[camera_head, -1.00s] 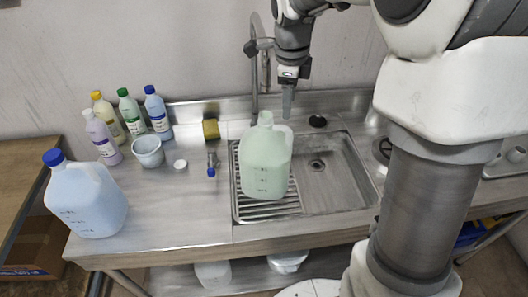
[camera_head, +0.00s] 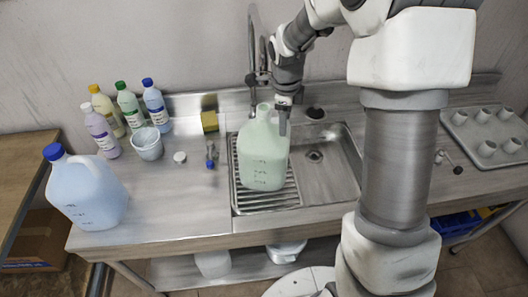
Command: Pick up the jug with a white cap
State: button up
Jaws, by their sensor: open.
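A pale green jug (camera_head: 262,160) stands upright on the ribbed drainboard at the left of the sink. Its top (camera_head: 263,110) looks pale, and I cannot tell whether a cap is on it. My gripper (camera_head: 283,128) points down at the upper right of this jug, by its handle, and overlaps it in the view. It is open; whether it touches the handle is unclear. A loose white round cap (camera_head: 180,157) lies on the counter. A pale blue jug (camera_head: 88,195) with a blue cap (camera_head: 53,152) stands at the counter's left end.
Small bottles with yellow (camera_head: 105,110), green (camera_head: 130,108), blue (camera_head: 157,108) and white (camera_head: 102,135) caps stand at the back left. The faucet (camera_head: 252,60) rises behind the jug.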

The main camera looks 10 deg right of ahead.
grip_shut()
dwell(1.3)
